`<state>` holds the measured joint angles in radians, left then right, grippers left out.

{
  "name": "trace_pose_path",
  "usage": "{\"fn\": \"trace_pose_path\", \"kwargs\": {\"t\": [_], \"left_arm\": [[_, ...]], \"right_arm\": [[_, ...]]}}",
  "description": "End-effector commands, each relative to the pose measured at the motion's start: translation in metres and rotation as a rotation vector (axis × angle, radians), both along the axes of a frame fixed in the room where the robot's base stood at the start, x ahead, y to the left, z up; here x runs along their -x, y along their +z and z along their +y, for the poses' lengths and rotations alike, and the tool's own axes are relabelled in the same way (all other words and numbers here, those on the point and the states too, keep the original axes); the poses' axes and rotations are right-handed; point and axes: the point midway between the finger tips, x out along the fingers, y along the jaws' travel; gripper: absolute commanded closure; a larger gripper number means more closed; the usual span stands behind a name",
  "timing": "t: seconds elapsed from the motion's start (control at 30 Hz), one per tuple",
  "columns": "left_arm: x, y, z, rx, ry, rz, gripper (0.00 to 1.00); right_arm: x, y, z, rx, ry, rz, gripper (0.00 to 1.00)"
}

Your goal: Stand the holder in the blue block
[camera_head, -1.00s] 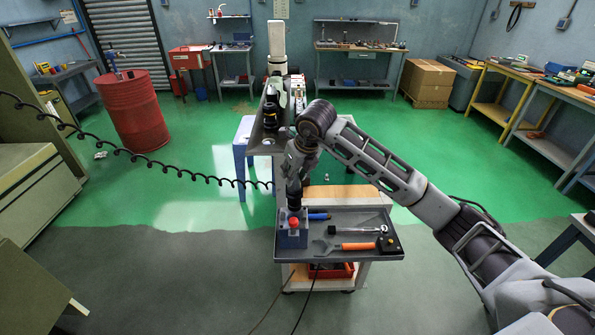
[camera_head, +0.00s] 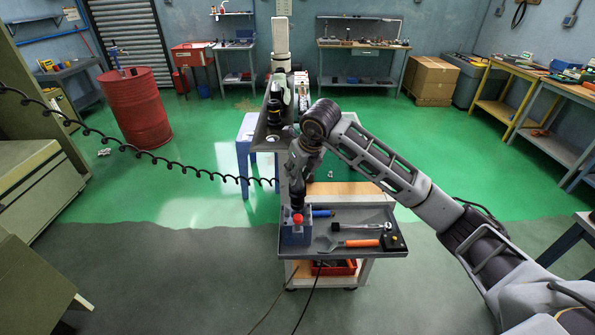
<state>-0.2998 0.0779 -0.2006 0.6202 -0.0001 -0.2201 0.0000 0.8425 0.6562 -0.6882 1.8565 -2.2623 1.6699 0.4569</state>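The blue block (camera_head: 296,237) stands at the left end of the grey tray on the cart. A small red piece (camera_head: 297,219) shows at the top of the block, right under my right gripper (camera_head: 298,208). I cannot tell whether this red piece is part of the holder. My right gripper points down over the block, small and dark, and its fingers cannot be made out. I cannot tell whether it is open, shut or holding anything. The holder cannot be clearly picked out. My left gripper is not in view.
The tray (camera_head: 345,251) also bears a blue-handled tool (camera_head: 322,213), a wrench (camera_head: 362,226), an orange-handled tool (camera_head: 360,243) and a black and orange item (camera_head: 394,242). A red bin (camera_head: 335,267) sits on the shelf below. A coiled cable (camera_head: 130,155) hangs across the left.

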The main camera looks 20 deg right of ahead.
Motion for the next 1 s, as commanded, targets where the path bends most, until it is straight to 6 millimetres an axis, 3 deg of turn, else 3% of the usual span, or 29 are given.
{"fn": "trace_pose_path", "kwargs": {"t": [1.0], "left_arm": [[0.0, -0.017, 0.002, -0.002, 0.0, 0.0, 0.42]], "right_arm": [[-0.001, -0.033, 0.0, -0.002, 0.0, -0.006, 1.0]]}}
